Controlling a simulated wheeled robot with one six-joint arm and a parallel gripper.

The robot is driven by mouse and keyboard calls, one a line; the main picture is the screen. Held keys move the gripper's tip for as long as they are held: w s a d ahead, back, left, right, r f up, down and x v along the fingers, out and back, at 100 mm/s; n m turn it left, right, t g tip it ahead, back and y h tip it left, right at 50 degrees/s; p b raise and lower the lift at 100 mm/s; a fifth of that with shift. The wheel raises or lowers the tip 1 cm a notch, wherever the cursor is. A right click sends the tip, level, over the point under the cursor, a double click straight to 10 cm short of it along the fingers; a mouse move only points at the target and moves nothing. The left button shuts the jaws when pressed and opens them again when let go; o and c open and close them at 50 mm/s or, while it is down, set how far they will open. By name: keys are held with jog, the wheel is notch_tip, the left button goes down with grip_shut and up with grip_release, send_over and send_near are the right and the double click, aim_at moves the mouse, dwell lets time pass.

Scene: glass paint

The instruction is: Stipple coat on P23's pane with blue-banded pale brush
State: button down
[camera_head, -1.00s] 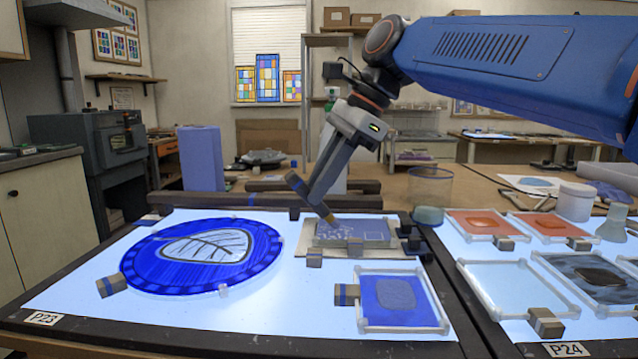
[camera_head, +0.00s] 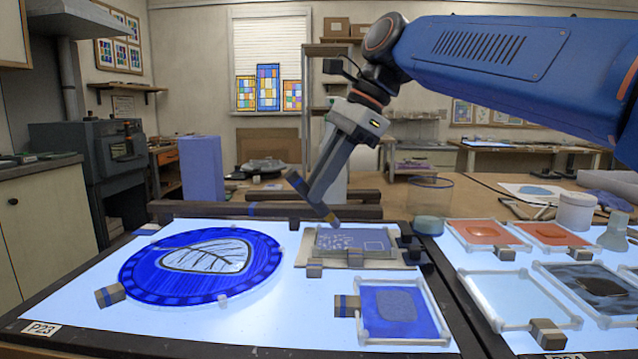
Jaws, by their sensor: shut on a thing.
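My gripper (camera_head: 322,194) is shut on a tilted brush (camera_head: 299,185) with a blue band near its upper end and a tan tip at lower right. The tip (camera_head: 334,221) appears just at or above the back edge of a small blue pane (camera_head: 376,236) in a pale holder. That pane carries white speckled marks and a square outline. I cannot tell whether the tip touches it.
Small blocks, some blue-banded, stand beside the panes, such as one at the round pane's left (camera_head: 110,295). A second light table at right holds several framed panes (camera_head: 485,233). A clear jar (camera_head: 430,200) and white pot (camera_head: 576,212) stand behind. Bare lit surface (camera_head: 275,325) lies in front.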

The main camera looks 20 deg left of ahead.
jog(key=w+d, duration=0.1)
jog(key=d, duration=0.5)
jog(key=shift+w+d, duration=0.35)
dwell(0.3)
jog(key=shift+f, duration=0.1)
jog(key=shift+f, duration=0.7)
jog(key=shift+f, duration=0.3)
dwell(1.0)
jog(key=shift+r, duration=1.1)
jog(key=shift+a, duration=0.1)
